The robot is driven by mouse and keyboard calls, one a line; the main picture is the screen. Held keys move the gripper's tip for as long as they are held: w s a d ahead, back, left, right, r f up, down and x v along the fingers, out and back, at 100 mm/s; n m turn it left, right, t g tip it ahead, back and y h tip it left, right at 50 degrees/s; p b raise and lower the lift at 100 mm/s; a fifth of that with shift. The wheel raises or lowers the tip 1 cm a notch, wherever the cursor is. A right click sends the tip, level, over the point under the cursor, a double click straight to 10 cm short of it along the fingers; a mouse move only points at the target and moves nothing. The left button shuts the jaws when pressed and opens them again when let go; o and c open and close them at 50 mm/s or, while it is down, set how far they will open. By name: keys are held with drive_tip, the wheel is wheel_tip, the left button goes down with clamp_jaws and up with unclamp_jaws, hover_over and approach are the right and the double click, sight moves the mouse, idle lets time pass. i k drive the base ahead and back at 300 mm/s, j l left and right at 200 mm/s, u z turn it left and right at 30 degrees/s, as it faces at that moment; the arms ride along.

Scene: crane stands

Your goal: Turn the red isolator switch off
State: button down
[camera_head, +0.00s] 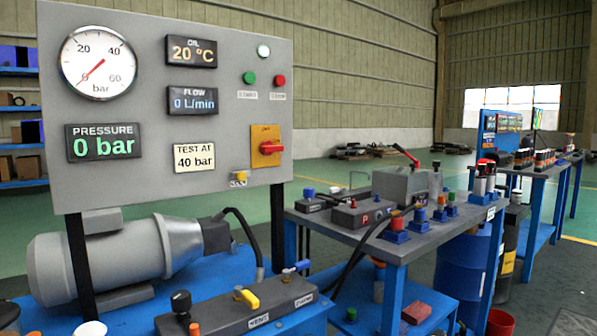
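The red isolator switch (271,147) sits on an orange-yellow plate at the lower right of the grey control panel (225,110). Its red handle looks roughly horizontal, with its end toward the right. The lettering on the plate is too small to read. My gripper is not in view, and nothing covers the switch.
The panel carries a pressure gauge (98,63) near zero, a display (103,144) reading 0 bar, and green and red buttons. Below are a grey motor (110,262) and a dark valve block (237,312) with a yellow lever. A blue-legged bench (392,246) stands right.

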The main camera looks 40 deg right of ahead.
sight(267, 148)
drive_tip(key=z, duration=1)
